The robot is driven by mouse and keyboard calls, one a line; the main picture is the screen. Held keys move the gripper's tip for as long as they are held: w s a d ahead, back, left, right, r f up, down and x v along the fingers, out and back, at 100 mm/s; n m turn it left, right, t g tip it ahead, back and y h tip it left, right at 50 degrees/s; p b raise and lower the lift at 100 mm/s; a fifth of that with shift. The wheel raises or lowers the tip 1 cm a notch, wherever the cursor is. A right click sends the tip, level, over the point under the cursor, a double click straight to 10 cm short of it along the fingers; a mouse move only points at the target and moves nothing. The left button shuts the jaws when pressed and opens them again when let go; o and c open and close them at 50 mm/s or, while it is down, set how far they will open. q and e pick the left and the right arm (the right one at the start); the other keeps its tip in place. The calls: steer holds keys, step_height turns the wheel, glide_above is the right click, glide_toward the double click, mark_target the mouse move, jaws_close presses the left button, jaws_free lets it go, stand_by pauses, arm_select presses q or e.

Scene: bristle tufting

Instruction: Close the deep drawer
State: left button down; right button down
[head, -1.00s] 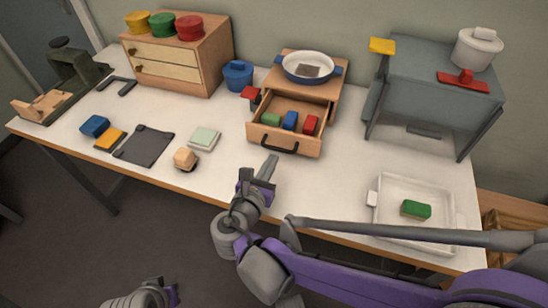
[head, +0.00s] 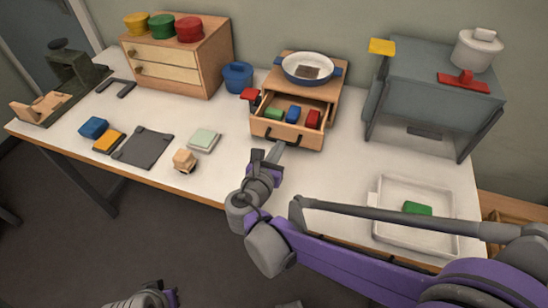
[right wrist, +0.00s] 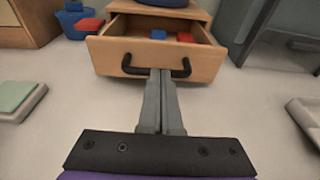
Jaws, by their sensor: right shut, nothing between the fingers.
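The deep drawer (head: 286,134) is a wooden drawer in a small cabinet (head: 331,89), partly open toward me. It holds a green, a blue and a red block. Its dark handle (head: 283,141) is on the front; it also shows in the right wrist view (right wrist: 157,69). My right gripper (head: 275,150) is shut and empty, with its fingertips at the drawer front by the handle. In the right wrist view the fingers (right wrist: 160,75) reach the handle's middle; I cannot tell whether they touch it. My left gripper (head: 170,297) is low at the bottom edge, mostly out of frame.
A white pan (head: 307,67) sits on the cabinet. A blue pot (head: 238,76) stands left of it, a grey shelf unit (head: 425,90) right. A white tray (head: 385,235) with a green block is at the front right. A pale green block (head: 204,138) lies left.

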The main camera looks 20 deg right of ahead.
mark_target(293, 116)
steer(key=r+x, duration=0.1)
steer(key=x, duration=0.8)
steer(key=r+x, duration=0.1)
steer(key=x, duration=0.3)
steer(key=shift+w+d+r, duration=0.2)
steer(key=shift+w+r, duration=0.15)
steer(key=shift+w, duration=0.1)
arm_select(q)
steer(key=shift+s, duration=0.1)
arm_select(e)
steer(key=shift+r, duration=0.1)
arm_select(q)
steer(key=shift+a, duration=0.1)
arm_select(e)
steer(key=shift+w+d+r, duration=0.1)
steer(key=shift+w, duration=0.05)
